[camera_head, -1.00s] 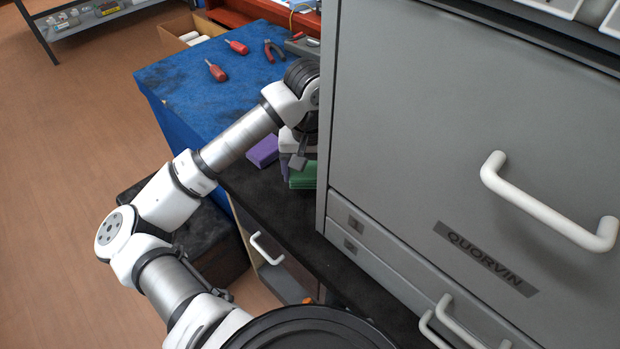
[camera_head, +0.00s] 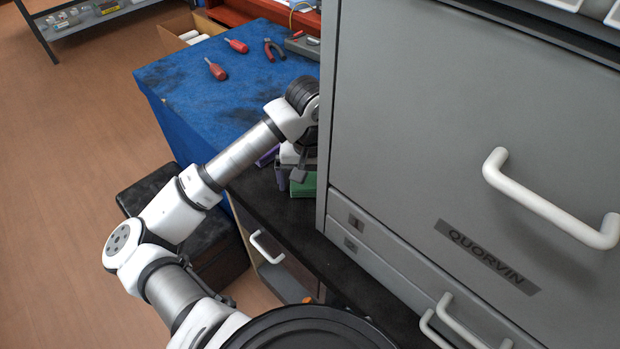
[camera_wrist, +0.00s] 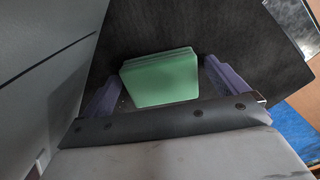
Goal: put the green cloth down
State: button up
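The green cloth (camera_head: 303,186) is a folded stack on the dark counter, just left of the grey machine. In the wrist view the green cloth (camera_wrist: 160,80) lies between two purple-grey fingers, with a gap visible on its right and a narrower one on its left. My gripper (camera_head: 292,180) is open around it, low over the counter; the fingers also show in the wrist view (camera_wrist: 162,72). My wrist hides part of the cloth in the head view.
The grey machine (camera_head: 430,130) with white handles stands close on the right. The black counter (camera_head: 275,215) is clear in front.

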aim_at(310, 182)
notch_tip(310, 182, up, 12)
jog(key=shift+r, duration=0.15)
dwell(0.5)
dwell(0.4)
